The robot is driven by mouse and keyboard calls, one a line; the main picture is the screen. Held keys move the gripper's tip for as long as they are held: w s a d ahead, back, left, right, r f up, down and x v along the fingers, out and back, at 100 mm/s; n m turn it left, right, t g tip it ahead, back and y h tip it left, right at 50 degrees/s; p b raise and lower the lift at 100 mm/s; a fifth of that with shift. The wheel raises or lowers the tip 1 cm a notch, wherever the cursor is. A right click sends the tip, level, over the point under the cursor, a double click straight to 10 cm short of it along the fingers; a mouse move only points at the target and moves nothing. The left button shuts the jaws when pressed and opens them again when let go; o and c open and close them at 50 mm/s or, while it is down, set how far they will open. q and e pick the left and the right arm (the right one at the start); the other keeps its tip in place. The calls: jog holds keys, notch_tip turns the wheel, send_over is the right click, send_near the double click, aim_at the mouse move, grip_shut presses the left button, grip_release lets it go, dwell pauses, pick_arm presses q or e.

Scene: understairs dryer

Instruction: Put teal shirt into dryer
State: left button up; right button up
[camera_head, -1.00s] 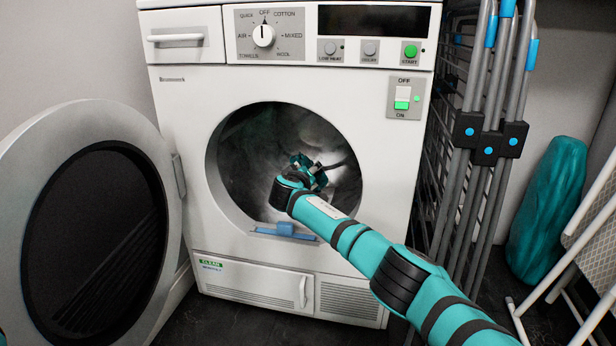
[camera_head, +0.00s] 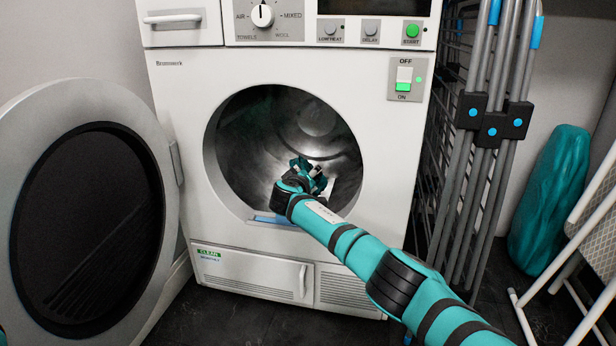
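The white dryer (camera_head: 280,70) stands ahead with its round door (camera_head: 20,130) swung open to the left. Its grey metal drum (camera_head: 258,140) looks empty where I can see into it; the lower right is partly hidden by my arm. My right gripper (camera_head: 312,176) is at the drum opening, in front of the lower right of the drum. Its fingers look spread, with nothing visible between them. I cannot make out a teal shirt anywhere in view. My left gripper is not in view.
A folded metal drying rack (camera_head: 480,150) stands close against the dryer's right side. A teal, upright, elongated object (camera_head: 550,195) and a white folding frame (camera_head: 590,225) are farther right. A blue tab (camera_head: 270,219) lies at the opening's lower rim. Dark floor shows in front.

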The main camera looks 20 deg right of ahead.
jog(key=shift+f+b, duration=0.4)
jog(key=shift+f, duration=0.8)
jog(key=o, duration=1.3)
notch_tip(320, 180, up, 10)
